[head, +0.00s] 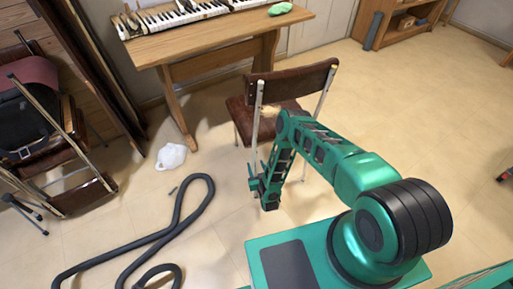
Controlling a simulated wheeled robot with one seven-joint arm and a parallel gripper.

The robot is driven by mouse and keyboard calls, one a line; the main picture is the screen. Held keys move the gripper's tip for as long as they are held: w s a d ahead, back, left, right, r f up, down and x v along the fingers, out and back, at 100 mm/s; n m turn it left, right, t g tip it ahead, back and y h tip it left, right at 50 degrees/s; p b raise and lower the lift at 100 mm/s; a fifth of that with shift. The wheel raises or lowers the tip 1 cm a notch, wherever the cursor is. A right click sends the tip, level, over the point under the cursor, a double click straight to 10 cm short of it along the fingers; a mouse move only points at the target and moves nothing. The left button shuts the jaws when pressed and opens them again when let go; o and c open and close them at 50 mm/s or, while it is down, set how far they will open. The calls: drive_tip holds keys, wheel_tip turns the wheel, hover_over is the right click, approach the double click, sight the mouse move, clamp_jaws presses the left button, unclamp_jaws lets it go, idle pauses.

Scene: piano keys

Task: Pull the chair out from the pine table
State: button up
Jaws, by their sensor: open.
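The chair (302,82) has a dark brown backrest, a brown seat (236,113) and pale metal legs. It stands at the right end of the pine table (190,47), with its backrest towards me and its seat partly hidden by my arm. My gripper (254,178) is low in front of the chair, near its left rear leg. Its fingers are open and look empty. I cannot tell whether they touch the chair leg.
Piano keys (180,14) and a green object (280,9) lie on the table. A black hose (185,228) and a white bag (171,156) lie on the floor at left. Stacked chairs (45,130) stand at far left. The floor right of the chair is clear.

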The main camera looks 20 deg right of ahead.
drive_tip(key=f+v, duration=0.2)
drive_tip(key=v, duration=0.6)
drive_tip(key=shift+s, duration=0.2)
drive_tip(key=shift+r, duration=0.1)
idle(0.5)
